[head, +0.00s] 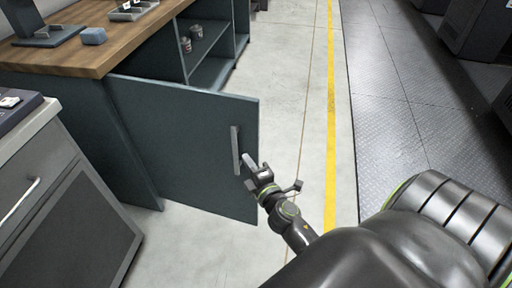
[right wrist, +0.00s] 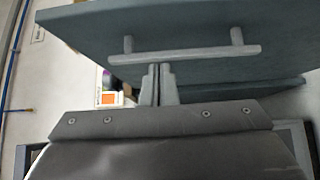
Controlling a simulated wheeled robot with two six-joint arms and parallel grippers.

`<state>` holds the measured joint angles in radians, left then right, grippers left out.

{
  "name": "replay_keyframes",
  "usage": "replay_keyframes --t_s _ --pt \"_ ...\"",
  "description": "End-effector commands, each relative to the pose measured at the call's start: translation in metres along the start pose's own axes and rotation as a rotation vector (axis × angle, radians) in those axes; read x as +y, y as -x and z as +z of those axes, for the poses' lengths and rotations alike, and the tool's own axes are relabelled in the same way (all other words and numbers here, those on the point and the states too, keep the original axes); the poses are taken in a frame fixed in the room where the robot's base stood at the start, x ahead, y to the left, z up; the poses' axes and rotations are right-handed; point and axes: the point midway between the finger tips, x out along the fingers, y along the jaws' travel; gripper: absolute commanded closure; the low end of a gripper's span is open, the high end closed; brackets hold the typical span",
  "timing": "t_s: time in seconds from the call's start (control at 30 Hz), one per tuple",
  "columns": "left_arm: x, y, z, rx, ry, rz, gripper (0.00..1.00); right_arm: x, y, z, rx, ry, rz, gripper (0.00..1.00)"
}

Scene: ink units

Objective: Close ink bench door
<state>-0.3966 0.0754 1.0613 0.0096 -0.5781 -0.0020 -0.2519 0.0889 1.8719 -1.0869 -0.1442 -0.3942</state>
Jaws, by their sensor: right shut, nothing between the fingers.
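The ink bench door (head: 185,145) is a dark blue-grey panel standing swung open from the bench cabinet. Its grey bar handle (head: 236,150) is near the free edge. In the right wrist view the door (right wrist: 200,25) fills the top, with the handle (right wrist: 185,55) running across it. My right gripper (head: 248,163) is right beside the handle in the head view. In the right wrist view the shut fingers (right wrist: 158,72) point at the handle bar, with nothing between them; whether they touch it I cannot tell. My left gripper is not in view.
The bench (head: 100,50) has a wooden top with a blue block (head: 93,36) on it. Cans (head: 186,45) stand on the open cabinet's shelf. A grey drawer cabinet (head: 60,190) stands at the left. The floor (head: 290,80) right of the door is clear.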

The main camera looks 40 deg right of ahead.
Motion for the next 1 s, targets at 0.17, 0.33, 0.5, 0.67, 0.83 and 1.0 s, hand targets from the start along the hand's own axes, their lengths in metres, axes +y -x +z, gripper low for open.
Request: replay_keyframes --t_s 0.17,0.33,0.5,0.67,0.83,1.0 --pt "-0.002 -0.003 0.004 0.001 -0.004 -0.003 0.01 0.0 -0.032 0.004 0.0 0.004 0.0 1.0" --pt "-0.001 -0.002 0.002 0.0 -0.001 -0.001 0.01 -0.001 -0.046 0.021 0.001 0.004 0.0 1.0" --pt "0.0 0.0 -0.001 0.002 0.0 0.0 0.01 0.0 -0.054 0.028 0.0 0.002 0.0 1.0" --pt "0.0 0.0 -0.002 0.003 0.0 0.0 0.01 -0.001 -0.054 0.029 -0.001 0.0 -0.001 1.0" --pt "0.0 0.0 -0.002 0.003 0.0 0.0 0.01 -0.001 -0.054 0.029 -0.001 -0.001 -0.001 1.0" --pt "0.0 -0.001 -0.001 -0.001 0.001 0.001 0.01 -0.001 -0.056 0.03 0.006 0.0 -0.001 1.0"
